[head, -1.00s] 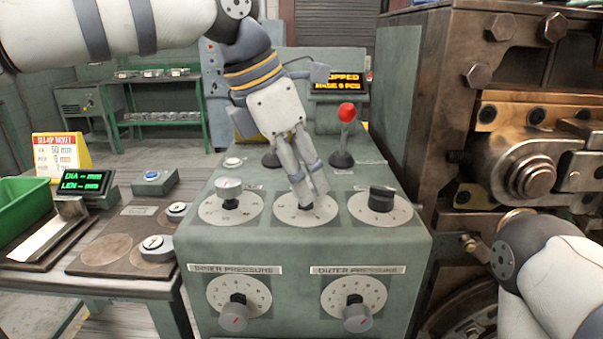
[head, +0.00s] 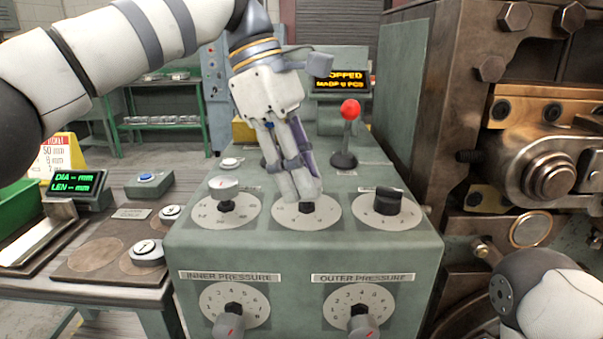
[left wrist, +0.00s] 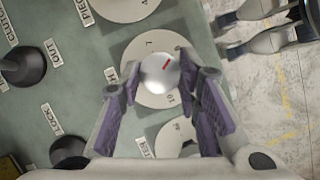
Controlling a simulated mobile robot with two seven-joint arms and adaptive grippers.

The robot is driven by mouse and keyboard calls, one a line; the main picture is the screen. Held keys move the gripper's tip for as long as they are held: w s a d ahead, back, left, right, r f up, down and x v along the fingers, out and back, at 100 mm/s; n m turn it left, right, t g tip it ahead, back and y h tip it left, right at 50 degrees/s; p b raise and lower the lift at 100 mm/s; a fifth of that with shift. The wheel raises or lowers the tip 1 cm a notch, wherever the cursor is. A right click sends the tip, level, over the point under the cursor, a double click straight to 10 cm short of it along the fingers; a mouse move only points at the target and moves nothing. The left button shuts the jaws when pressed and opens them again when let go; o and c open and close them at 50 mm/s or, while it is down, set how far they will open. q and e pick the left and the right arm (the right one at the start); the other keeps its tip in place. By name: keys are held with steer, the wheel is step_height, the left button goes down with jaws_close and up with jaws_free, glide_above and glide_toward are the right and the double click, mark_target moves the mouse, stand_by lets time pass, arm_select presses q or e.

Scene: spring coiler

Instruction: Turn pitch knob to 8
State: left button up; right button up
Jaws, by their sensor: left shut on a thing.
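The middle dial (head: 287,214) is on top of the green console. Its label is hidden, so I cannot read whether it says pitch. In the left wrist view its knob (left wrist: 160,72) has a round silver top with a red pointer line aimed to the upper right. A 7 and a 10 show on the dial; the number at the pointer is not readable. My left gripper (head: 307,198) reaches down from above, its purple-padded fingers shut on the knob from both sides. My right arm is at the lower right; its gripper (left wrist: 228,35) shows open and empty in the left wrist view.
A left knob (head: 224,186) and a right knob (head: 388,200) flank the middle dial. A red-topped lever (head: 350,110) stands behind. Two pressure knobs (head: 229,325) are on the front. Heavy machinery (head: 550,175) stands close on the right.

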arm_select(q)
steer(key=shift+m, duration=0.5)
steer(key=o, duration=1.1)
steer(key=shift+o, duration=0.2)
